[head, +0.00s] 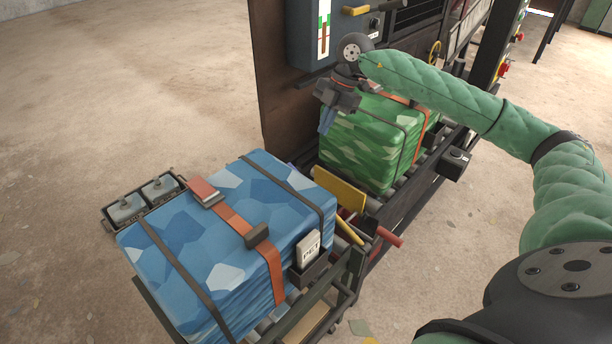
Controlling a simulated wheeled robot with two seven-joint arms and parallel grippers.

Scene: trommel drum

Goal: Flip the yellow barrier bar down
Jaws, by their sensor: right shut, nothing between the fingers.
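A yellow plate (338,188) stands tilted up in the gap between the blue bale (200,215) and the green bale (362,150), at the end of the roller track. It looks like the barrier bar. A thinner yellow rod (349,231) lies just below it, beside a red handle (388,237); how they join is too small to tell. My right gripper (326,122) is shut and empty, above the near left corner of the green bale. It is apart from the yellow plate, higher up and slightly left in the picture. My left gripper is not in view.
A rusty brown panel (268,75) and a grey cabinet (310,40) rise behind the gripper. A black box (453,163) sits on the track's right side. Open floor lies left.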

